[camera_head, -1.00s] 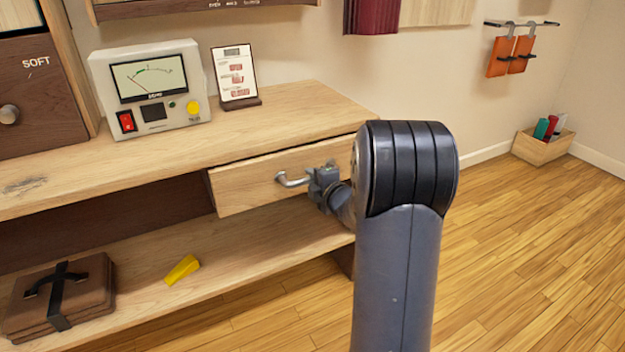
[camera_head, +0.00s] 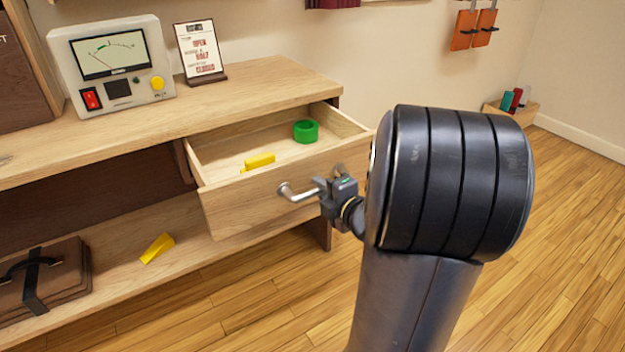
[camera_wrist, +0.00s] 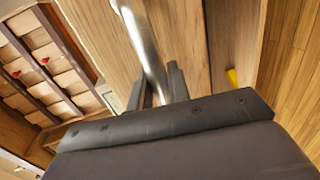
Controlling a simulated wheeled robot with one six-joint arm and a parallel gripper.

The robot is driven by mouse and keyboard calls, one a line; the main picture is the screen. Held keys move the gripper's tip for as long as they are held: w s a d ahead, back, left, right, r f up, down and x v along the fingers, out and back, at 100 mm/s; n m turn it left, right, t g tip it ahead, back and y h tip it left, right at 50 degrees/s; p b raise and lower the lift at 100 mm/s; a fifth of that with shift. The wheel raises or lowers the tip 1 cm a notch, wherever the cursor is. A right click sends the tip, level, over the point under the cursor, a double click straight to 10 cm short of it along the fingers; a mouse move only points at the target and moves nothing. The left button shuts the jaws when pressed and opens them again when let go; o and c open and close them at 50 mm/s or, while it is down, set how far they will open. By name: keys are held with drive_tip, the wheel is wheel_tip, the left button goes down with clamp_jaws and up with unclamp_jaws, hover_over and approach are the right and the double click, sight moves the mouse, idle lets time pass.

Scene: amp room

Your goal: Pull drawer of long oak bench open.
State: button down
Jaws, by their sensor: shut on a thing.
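The long oak bench (camera_head: 262,92) stands at the left in the head view, with its drawer (camera_head: 245,207) pulled well out. A green ring (camera_head: 306,131) and a yellow block (camera_head: 260,161) lie inside the drawer. My gripper (camera_head: 326,190) is shut on the metal bar handle (camera_head: 298,194) at the drawer front. In the wrist view the handle (camera_wrist: 143,45) runs between the fingers of my gripper (camera_wrist: 160,84).
A meter box (camera_head: 110,65) and a small sign (camera_head: 199,52) stand on the bench top. A brown case (camera_head: 60,275) and a yellow wedge (camera_head: 157,248) lie on the lower shelf. A wooden box (camera_head: 511,110) stands by the far wall. The wooden floor at right is clear.

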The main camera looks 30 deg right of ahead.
drive_tip(key=shift+s, duration=0.5)
drive_tip(key=c, duration=1.4)
unclamp_jaws()
drive_tip(key=s+p, duration=0.1)
drive_tip(key=s, duration=0.2)
drive_tip(key=s+r+p, duration=0.1)
drive_tip(key=s, duration=0.3)
drive_tip(key=s+r+p, duration=0.1)
drive_tip(key=s, duration=0.2)
drive_tip(key=shift+s+d, duration=0.2)
drive_tip(key=shift+s, duration=0.1)
